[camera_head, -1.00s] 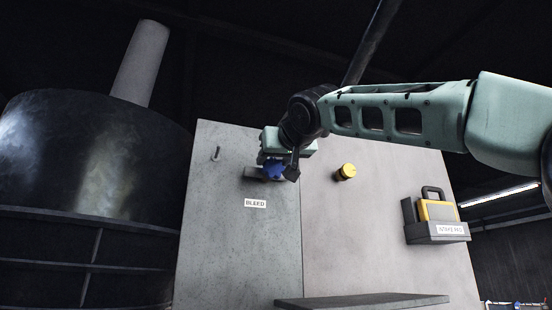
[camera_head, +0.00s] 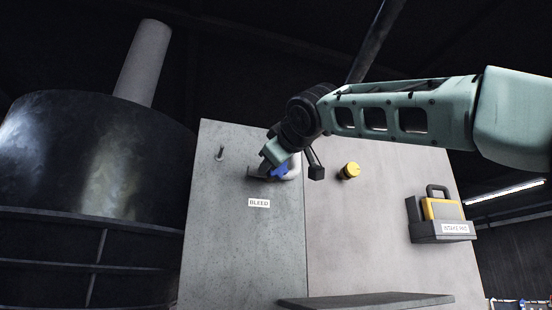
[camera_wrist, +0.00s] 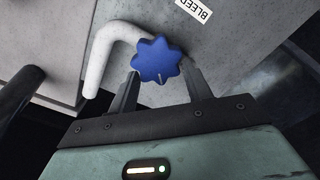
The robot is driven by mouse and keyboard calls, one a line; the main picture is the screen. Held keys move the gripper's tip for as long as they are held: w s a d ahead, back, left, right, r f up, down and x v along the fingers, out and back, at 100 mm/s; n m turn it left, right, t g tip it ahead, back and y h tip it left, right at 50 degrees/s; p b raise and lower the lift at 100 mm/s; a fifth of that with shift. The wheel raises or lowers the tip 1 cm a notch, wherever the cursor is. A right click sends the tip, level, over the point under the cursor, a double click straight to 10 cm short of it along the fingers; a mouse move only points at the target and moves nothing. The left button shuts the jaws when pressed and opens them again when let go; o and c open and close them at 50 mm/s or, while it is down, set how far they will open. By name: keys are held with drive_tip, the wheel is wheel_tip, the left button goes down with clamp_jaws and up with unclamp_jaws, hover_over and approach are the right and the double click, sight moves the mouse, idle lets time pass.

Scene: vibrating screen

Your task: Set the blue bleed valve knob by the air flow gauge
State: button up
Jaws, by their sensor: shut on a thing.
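My gripper (camera_wrist: 158,80) is shut on the knob, one finger on each side. In the head view the knob (camera_head: 280,171) is partly hidden by my gripper (camera_head: 272,168), which is tilted against the panel. A white bent pipe (camera_wrist: 106,48) runs beside the knob. The BLEED label (camera_head: 259,203) is on the panel below the knob. I cannot make out an air flow gauge in either view.
A yellow knob (camera_head: 350,170) sits on the panel to the right. A holder (camera_head: 441,231) with a yellow and black device (camera_head: 441,207) hangs further right. A dark shelf (camera_head: 364,300) juts out below. A large dark drum (camera_head: 95,165) stands at left.

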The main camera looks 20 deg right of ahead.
idle(0.5)
drive_tip(key=o, duration=0.9)
drive_tip(key=shift+o, duration=0.2)
drive_tip(key=shift+s, duration=0.1)
drive_tip(key=s+b, duration=0.6)
drive_tip(key=s, duration=1.1)
drive_tip(key=shift+s, duration=0.2)
